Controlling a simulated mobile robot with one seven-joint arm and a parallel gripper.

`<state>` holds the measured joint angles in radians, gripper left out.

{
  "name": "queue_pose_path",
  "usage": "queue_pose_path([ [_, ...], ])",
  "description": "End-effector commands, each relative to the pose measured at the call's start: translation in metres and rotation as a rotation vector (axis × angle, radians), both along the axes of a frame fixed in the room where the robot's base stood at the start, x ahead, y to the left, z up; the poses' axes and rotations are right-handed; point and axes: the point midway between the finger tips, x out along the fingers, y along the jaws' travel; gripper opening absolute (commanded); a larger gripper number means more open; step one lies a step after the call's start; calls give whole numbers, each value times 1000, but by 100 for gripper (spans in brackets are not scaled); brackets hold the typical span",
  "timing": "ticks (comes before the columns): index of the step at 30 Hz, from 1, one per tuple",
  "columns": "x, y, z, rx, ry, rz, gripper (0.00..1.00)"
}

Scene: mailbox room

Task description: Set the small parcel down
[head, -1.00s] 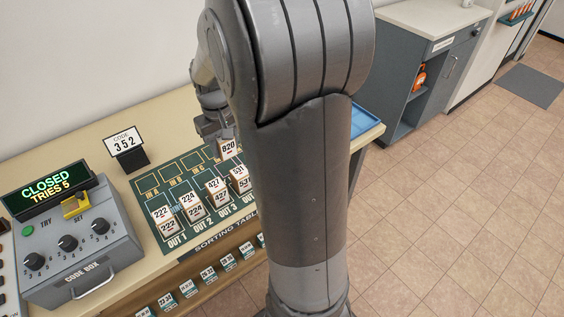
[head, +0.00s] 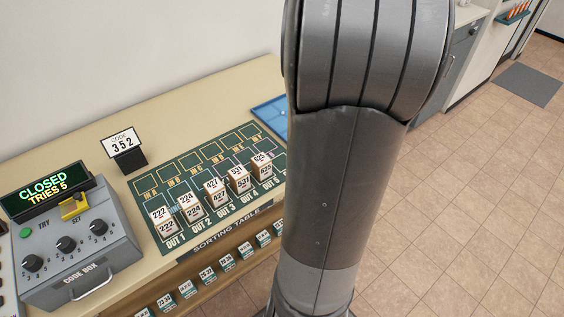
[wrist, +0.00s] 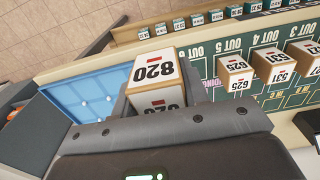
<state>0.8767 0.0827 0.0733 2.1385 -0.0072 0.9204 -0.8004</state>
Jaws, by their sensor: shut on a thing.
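A small white-and-tan parcel marked 820 (wrist: 153,70) is between the fingers of my gripper (wrist: 155,92) in the wrist view. My gripper is shut on it. The parcel appears against the right side of a blue tray (wrist: 78,88); its height above the tray cannot be told. In the head view my arm hides the gripper and the held parcel. The tray's left corner (head: 268,108) shows there beside my arm.
A green sorting mat (head: 150,187) lies on the table, with several numbered parcels, such as 625 (head: 263,168), in a row on its OUT squares. Its IN squares look empty. A grey code box (head: 80,250) reads CLOSED, and a sign (head: 122,144) reads 352.

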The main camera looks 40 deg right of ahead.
Motion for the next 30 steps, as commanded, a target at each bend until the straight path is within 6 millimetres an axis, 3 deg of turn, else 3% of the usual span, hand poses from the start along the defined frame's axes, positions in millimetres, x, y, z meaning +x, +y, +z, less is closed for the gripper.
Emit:
queue_pose_path([
  [5,5,2,-7,1,1,4,16],
  [19,88,49,-65,2,1,3,16],
  [26,97,54,-76,1,2,1,16],
  [30,96,54,-95,3,3,-1,16],
])
